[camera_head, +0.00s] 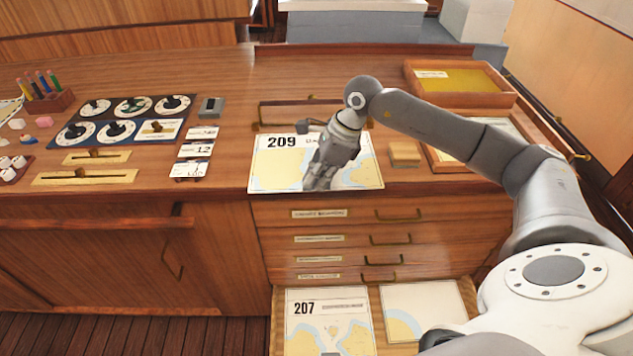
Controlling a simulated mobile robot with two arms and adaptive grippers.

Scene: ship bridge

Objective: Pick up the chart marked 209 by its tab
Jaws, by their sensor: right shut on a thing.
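The chart marked 209 (268,170) lies on the wooden desk top, near its front edge. It is a flat sheet with blue and yellow areas and a large black number. My right gripper (318,182) is over the right middle of the chart, pointing down toward its front edge, and is shut on it. The gripper hides part of the chart, and the tab does not show clearly. My left gripper is out of view.
An open drawer below holds the chart marked 207 (328,320) and another chart (422,308). A wooden block (404,152) and trays (460,84) stand right of the chart. A dial panel (124,120) and small cards (194,152) lie to the left.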

